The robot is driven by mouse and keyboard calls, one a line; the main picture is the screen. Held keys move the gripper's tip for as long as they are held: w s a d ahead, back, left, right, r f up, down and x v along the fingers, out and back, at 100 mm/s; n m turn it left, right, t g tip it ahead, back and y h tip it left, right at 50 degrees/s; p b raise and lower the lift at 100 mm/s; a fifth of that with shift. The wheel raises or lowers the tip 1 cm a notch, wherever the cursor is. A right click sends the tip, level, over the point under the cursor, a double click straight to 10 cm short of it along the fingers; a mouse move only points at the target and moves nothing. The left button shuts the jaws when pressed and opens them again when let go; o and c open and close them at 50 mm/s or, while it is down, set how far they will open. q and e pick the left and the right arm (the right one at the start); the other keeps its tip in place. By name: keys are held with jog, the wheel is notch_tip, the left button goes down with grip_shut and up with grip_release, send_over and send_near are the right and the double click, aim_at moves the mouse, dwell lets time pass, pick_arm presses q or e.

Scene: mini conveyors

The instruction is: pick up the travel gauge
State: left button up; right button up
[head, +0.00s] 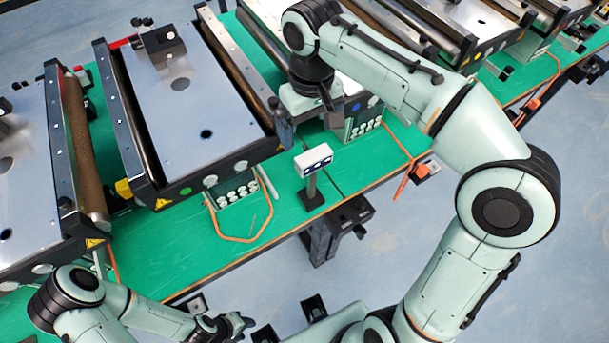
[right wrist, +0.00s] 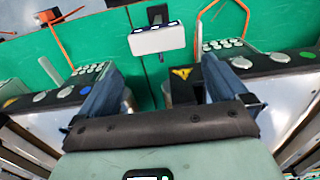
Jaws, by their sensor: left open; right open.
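I cannot tell for sure which thing is the travel gauge. The likeliest is a white block with a blue-marked face (head: 313,160), standing on a thin post with a dark foot on the green table. In the right wrist view the white block (right wrist: 158,40) shows near the top, beyond the fingertips. My right gripper (head: 308,126) is open and empty, above the gap between two conveyors and behind the block. Its fingers (right wrist: 160,70) stand wide apart with nothing between them. My left gripper (head: 238,323) is open and empty, low in front of the table edge.
A mini conveyor (head: 190,135) stands left of the block, with more conveyors to both sides. Orange cables (head: 240,240) loop over the green table (head: 373,152). A slim pale rod (head: 268,183) leans beside the left conveyor. The table is bare just around the block.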

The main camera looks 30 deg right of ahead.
aim_at(312, 153)
jog(key=f, duration=0.2)
jog(key=f+b, duration=0.1)
jog(key=f, duration=0.1)
jog(key=s+f, duration=0.1)
jog(key=f, duration=0.2)
jog(key=shift+w+f+b, duration=0.1)
jog(key=shift+f+b, duration=0.15)
jog(key=shift+b, duration=0.05)
jog(key=f, duration=0.5)
jog(key=shift+d+f+b, duration=0.1)
jog(key=shift+d+b, duration=0.1)
jog(key=shift+b, duration=0.2)
jog(key=c, duration=1.8)
pick_arm(q)
jog(key=s+f, duration=0.1)
jog(key=f, duration=0.1)
jog(key=shift+s+f, duration=0.4)
pick_arm(e)
jog(key=shift+r, duration=0.2)
